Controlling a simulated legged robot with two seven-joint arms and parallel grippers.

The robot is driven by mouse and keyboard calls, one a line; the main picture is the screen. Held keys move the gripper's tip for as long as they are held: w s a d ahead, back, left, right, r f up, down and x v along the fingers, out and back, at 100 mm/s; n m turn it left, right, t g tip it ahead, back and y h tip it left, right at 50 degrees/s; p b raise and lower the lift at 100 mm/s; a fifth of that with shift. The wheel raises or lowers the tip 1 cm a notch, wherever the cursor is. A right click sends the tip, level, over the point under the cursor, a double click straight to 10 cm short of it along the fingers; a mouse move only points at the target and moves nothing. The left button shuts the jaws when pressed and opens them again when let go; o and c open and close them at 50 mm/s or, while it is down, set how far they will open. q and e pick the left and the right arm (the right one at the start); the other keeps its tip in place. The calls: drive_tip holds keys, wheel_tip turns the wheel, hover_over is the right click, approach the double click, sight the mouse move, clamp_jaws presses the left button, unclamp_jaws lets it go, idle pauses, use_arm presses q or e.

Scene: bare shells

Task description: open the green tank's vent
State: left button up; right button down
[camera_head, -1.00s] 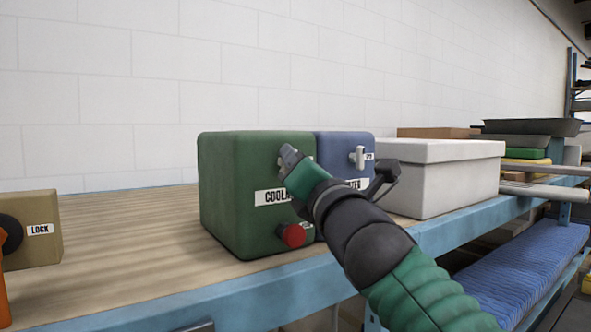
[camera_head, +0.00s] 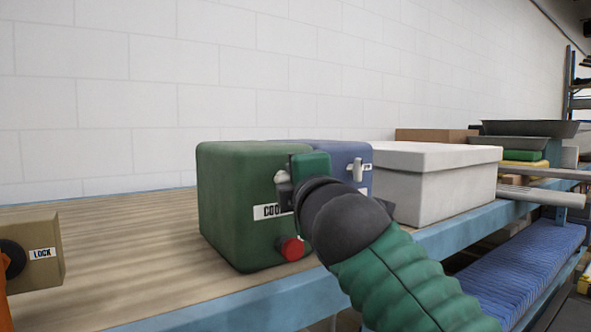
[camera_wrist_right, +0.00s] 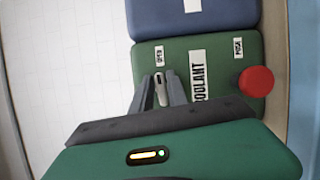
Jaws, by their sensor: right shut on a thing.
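The green tank (camera_head: 235,205), labelled COOLANT, stands on the bench with a red button (camera_head: 291,248) low on its front. My right gripper (camera_wrist_right: 162,92) is shut on the vent lever, one finger on each side. In the head view my right wrist hides part of the front face and of the label. My left gripper is not in view.
A blue tank (camera_head: 335,155) with its own pale lever (camera_head: 357,169) stands right beside the green one. A white box (camera_head: 440,185) is further right. A tan box (camera_head: 35,250) labelled LOCK is at the left. The wooden bench top (camera_head: 120,240) between is clear.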

drive_tip(key=shift+f+m+g+p, duration=0.15)
drive_tip(key=shift+m+g+p, duration=0.15)
drive_tip(key=shift+m, duration=0.2)
drive_tip(key=shift+w+f, duration=0.1)
drive_tip(key=c, duration=1.5)
unclamp_jaws()
drive_tip(key=shift+o, duration=0.3)
drive_tip(key=shift+w, duration=0.15)
drive_tip(key=b+v, duration=0.7)
drive_tip(key=v, duration=0.9)
drive_tip(key=shift+s, duration=0.35)
